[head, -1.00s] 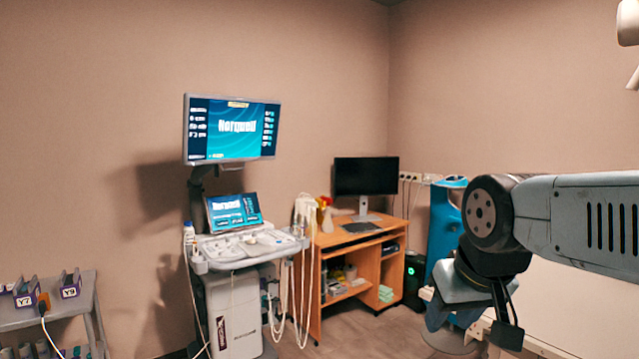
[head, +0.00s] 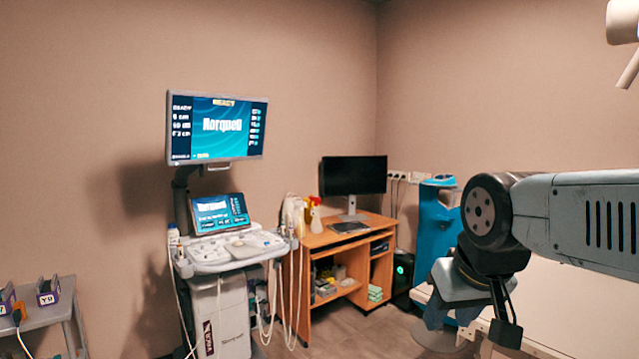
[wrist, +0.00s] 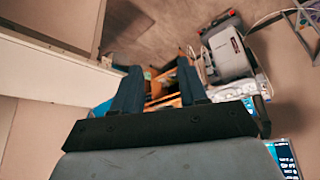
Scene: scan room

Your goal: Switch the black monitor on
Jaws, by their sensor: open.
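The black monitor (head: 353,175) stands upright on a grey stand on the wooden desk (head: 335,236), in the middle of the head view. Its screen is dark. My gripper (head: 505,330) hangs at the right of the head view, well in front of the desk and apart from the monitor. In the wrist view my gripper (wrist: 158,82) has its two fingers spread with nothing between them. Part of the wooden desk shows beyond the fingers there. I cannot make out the black monitor in the wrist view.
An ultrasound cart (head: 222,290) with two lit screens stands left of the desk, its cables hanging towards it. A grey shelf (head: 45,322) is at the far left. A blue chair-like object (head: 437,225) and a white couch (head: 580,300) are at the right. Some floor before the desk is clear.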

